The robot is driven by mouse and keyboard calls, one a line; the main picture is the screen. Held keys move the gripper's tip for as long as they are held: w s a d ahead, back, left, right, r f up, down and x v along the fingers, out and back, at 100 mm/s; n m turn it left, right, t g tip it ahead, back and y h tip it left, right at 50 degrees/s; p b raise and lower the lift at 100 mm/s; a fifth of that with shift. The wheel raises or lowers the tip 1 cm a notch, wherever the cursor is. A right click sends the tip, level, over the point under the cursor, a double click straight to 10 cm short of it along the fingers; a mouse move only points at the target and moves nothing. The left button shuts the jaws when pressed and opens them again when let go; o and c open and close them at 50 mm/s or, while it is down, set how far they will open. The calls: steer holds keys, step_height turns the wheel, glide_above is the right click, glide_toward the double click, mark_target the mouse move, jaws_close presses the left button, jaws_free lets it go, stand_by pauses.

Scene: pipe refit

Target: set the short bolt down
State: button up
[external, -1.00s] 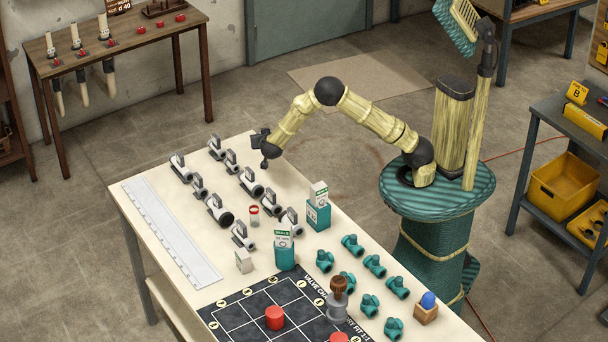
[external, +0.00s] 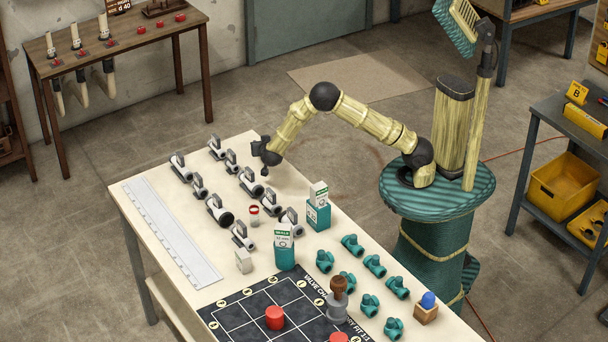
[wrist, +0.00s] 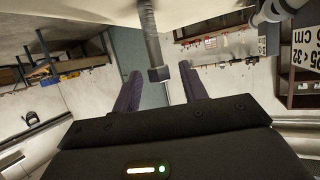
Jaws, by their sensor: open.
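My gripper (wrist: 160,72) is open in the wrist view, its two dark fingers spread apart. A grey rod with a dark squared end (wrist: 151,35), which looks like the short bolt, shows between the fingertips, with gaps on both sides. In the external view my gripper (external: 258,148) is low over the far end of the table. A small dark piece hangs below it there; I cannot tell whether it is the bolt.
Several grey valves with handles (external: 220,210) stand left of and below my gripper. A white ruler strip (external: 170,235) lies along the left edge. Teal boxes (external: 318,213) and several teal fittings (external: 374,265) stand nearer. The table's far right corner looks bare.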

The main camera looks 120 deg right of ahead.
steer(key=shift+r, duration=0.15)
steer(key=v, duration=1.2)
stand_by(0.4)
